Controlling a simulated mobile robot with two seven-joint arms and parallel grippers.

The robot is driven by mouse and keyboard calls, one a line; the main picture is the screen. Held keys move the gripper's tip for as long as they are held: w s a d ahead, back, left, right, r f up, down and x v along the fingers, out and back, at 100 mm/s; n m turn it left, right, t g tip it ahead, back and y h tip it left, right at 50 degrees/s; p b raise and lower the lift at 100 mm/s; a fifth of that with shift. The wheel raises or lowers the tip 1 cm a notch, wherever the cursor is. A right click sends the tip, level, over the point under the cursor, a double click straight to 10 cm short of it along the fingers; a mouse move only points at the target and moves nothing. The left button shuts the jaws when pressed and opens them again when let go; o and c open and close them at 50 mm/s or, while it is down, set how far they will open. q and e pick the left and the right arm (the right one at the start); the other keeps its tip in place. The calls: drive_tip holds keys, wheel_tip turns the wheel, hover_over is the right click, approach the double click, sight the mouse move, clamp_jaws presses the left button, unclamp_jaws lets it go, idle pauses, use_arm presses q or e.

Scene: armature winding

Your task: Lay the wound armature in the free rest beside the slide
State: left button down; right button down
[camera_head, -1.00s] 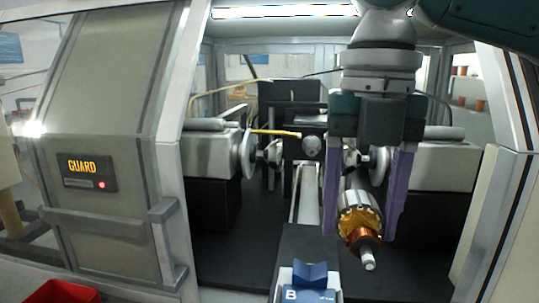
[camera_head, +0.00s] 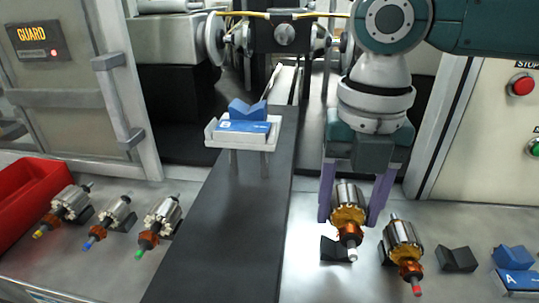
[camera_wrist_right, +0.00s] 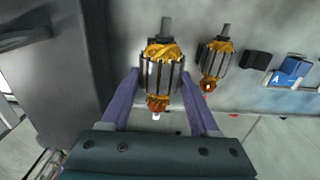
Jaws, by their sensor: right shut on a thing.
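My right gripper (camera_head: 350,218) is shut on the wound armature (camera_head: 347,205), one purple finger on each side of its silver core. This armature has copper windings and a white shaft tip. In the wrist view the armature (camera_wrist_right: 160,75) lies between the fingers (camera_wrist_right: 160,92). A black V-shaped rest (camera_head: 333,250) beside the slide (camera_head: 230,225) shows just under the armature in the head view. I cannot tell whether the armature touches it. The slide's carriage (camera_head: 213,135) carries an empty blue cradle marked B (camera_head: 243,126). My left gripper is out of view.
A red-tipped armature (camera_head: 403,243) lies close to the right of the held one. Further right are an empty black rest (camera_head: 457,259) and a blue cradle marked A (camera_head: 514,264). Three armatures (camera_head: 110,220) and a red bin (camera_head: 30,200) are left of the slide.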

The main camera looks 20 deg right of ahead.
wheel_tip(320, 180, down, 4)
drive_tip(key=b, duration=0.3)
drive_tip(key=shift+r+b, duration=0.2)
drive_tip(key=shift+b, duration=0.1)
drive_tip(key=shift+f, duration=0.85)
drive_tip(key=shift+f+b, duration=0.35)
drive_tip(key=shift+c, duration=0.3)
unclamp_jaws()
wheel_tip(320, 180, up, 10)
idle(0.5)
